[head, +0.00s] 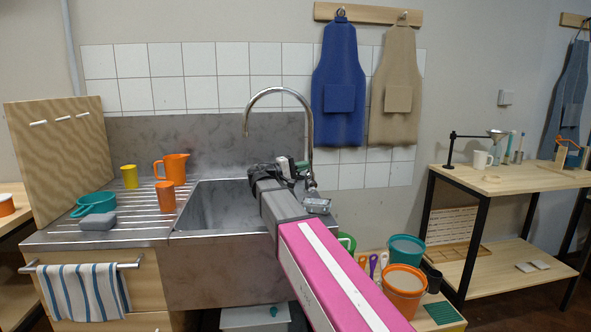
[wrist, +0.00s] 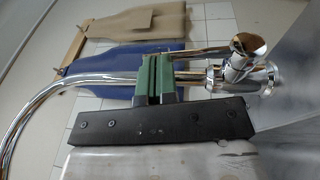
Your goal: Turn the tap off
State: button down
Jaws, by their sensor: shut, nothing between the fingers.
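The chrome tap (head: 310,120) stands at the back right of the sink, its tall curved spout arching left over the basin. I make out no water stream below the spout. In the wrist view the spout pipe (wrist: 40,98) runs from the left to the tap body (wrist: 238,72) at right. The tap's lever (wrist: 215,50) lies above and roughly along the pipe. My gripper (wrist: 152,60) is shut and empty, its green fingers overlapping the pipe, left of the lever; contact cannot be told. In the head view my gripper (head: 302,164) is close by the tap's lower part, which is partly hidden.
The sink basin (head: 215,212) is left of my arm. The drainboard holds an orange jug (head: 171,168), an orange cup (head: 165,197), a yellow cup (head: 129,176) and a teal pan (head: 95,203). Aprons (head: 338,85) hang behind.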

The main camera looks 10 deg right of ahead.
jog(key=shift+d, duration=0.2)
jog(key=shift+w+d+r, duration=0.1)
jog(key=shift+d+r, duration=0.25)
jog(key=shift+d, duration=0.5)
